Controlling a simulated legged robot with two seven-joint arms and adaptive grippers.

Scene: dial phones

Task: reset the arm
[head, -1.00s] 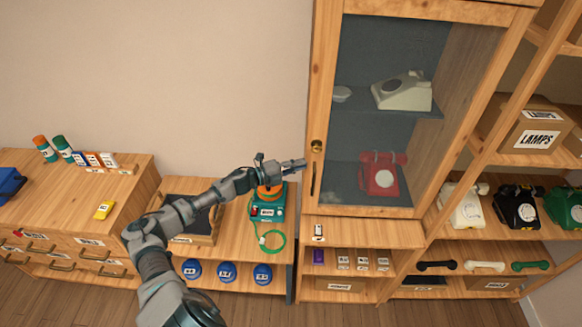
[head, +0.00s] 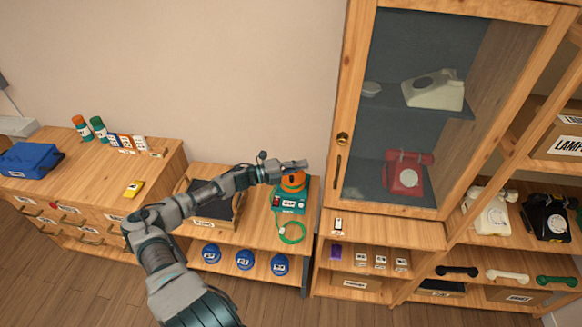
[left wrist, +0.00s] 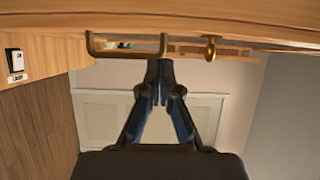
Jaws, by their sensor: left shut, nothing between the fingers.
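My left arm comes in from the lower left in the head view. Its gripper (head: 294,165) is over the low middle shelf, beside the orange top of a green device (head: 290,200), left of the glass cabinet. In the left wrist view the two fingers (left wrist: 159,75) are together with nothing between them. A brass handle (left wrist: 125,54) and a round knob (left wrist: 211,48) show just beyond the fingertips. I cannot tell whether the fingers touch the handle. My right gripper does not show.
The glass cabinet door (head: 400,110) is shut, with a red phone (head: 404,178) and a white phone (head: 434,90) behind it. A wooden drawer cabinet (head: 100,175) stands at left with a blue case (head: 30,160). Open shelves at right hold phones (head: 546,217) and handsets.

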